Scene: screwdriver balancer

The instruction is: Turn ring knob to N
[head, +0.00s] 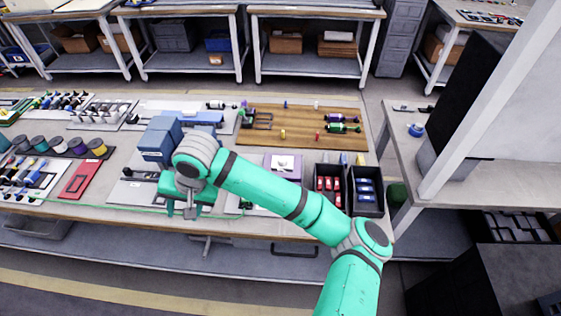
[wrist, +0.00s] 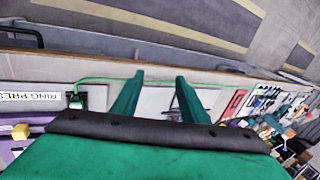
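A white label reading "RING PRES…" (wrist: 38,97) shows at the left edge of the wrist view, cut off by the frame. A purple and white unit (head: 283,165) stands on the bench right of my gripper in the head view. I cannot make out the ring knob or its N mark in either view. My gripper (wrist: 159,78) is open, its two green fingers apart with nothing between them. In the head view my gripper (head: 188,205) is over the bench's front part, left of the purple unit. My forearm hides part of the bench there.
A blue machine (head: 160,140) stands just behind my gripper. Black bins of red parts (head: 328,184) and blue parts (head: 366,190) stand at the bench's right end. A green cable (wrist: 112,81) runs along the front edge. A wooden board (head: 340,142) lies at the back right.

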